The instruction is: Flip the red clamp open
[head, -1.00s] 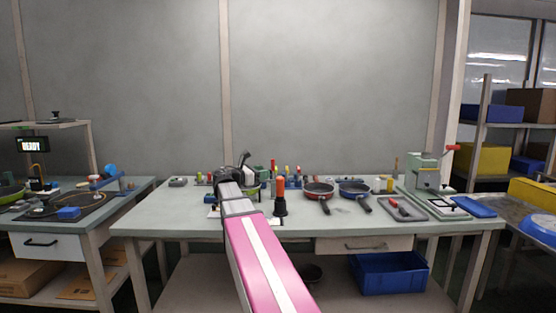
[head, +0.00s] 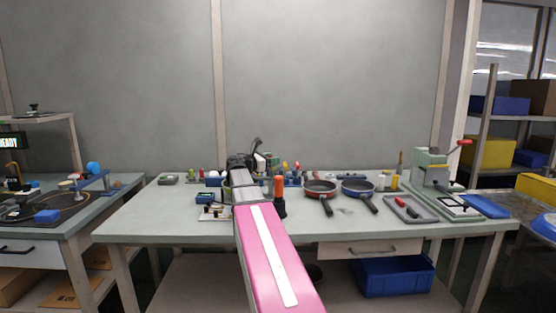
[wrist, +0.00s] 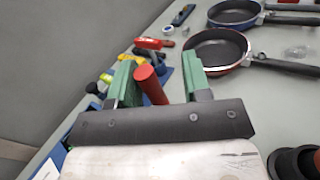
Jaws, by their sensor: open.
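My gripper (wrist: 158,80) is open, with two green finger pads pointing down toward the bench. A red rod-like handle (wrist: 150,84) stands tilted between the fingers in the wrist view; it looks like the red clamp's handle. I cannot tell whether either finger touches it. The lower part of the handle and any clamp base are hidden by my gripper's dark crossbar. In the head view my wrist (head: 243,163) is over the back middle of the bench and hides this spot.
Red (head: 320,189) and blue (head: 358,188) pans lie right of my arm. A black stand with an orange-red top (head: 279,189) is close beside it. Several small tools line the bench's back edge. A green press (head: 431,168) with a red lever stands at the right. The bench front (head: 160,226) is clear.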

